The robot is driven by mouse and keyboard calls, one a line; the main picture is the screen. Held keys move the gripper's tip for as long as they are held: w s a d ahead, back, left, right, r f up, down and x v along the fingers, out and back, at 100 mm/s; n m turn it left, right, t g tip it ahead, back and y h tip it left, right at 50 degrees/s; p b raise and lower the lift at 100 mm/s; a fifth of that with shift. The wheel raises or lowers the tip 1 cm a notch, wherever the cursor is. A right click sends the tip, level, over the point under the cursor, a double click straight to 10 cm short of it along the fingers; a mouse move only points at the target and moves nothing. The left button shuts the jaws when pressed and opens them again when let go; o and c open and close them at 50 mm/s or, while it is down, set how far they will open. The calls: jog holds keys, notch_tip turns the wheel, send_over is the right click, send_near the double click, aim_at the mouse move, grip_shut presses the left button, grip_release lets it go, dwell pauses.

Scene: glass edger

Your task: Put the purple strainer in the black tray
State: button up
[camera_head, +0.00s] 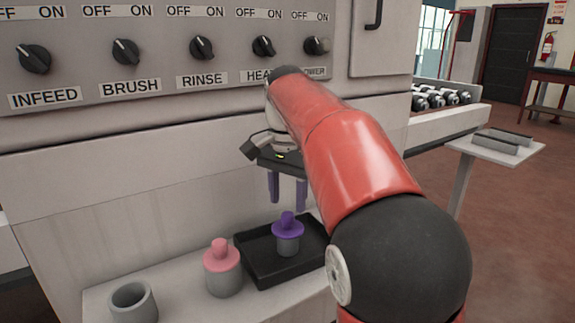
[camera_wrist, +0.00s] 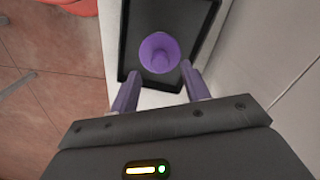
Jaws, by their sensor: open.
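The purple strainer (camera_head: 288,232) has a purple top with a knob and a grey lower body. It stands upright inside the black tray (camera_head: 262,272) on a pale shelf. In the wrist view the strainer (camera_wrist: 160,52) lies beyond my fingertips, within the walls of the tray (camera_wrist: 124,40). My gripper (camera_head: 287,198) is above the strainer, with its two purple fingers pointing down, apart and empty. In the wrist view the gripper (camera_wrist: 158,78) is open, with nothing between its fingers. Part of the tray's right side is hidden behind my arm in the head view.
A pink-topped grey piece (camera_head: 222,266) stands just left of the tray, and an empty grey cup (camera_head: 134,301) stands farther left on the shelf. The machine panel with knobs (camera_head: 202,48) rises behind. A small side table (camera_head: 496,146) with a grey tray is at the right.

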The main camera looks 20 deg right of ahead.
notch_tip(320, 180, up, 8)
jog(key=shift+f, duration=0.15)
jog(key=s+f+n+t, duration=0.5)
jog(key=s+f+n, duration=0.5)
jog(key=s+f, duration=1.1)
jog(key=shift+s+t, duration=0.3)
jog(key=shift+s, duration=0.35)
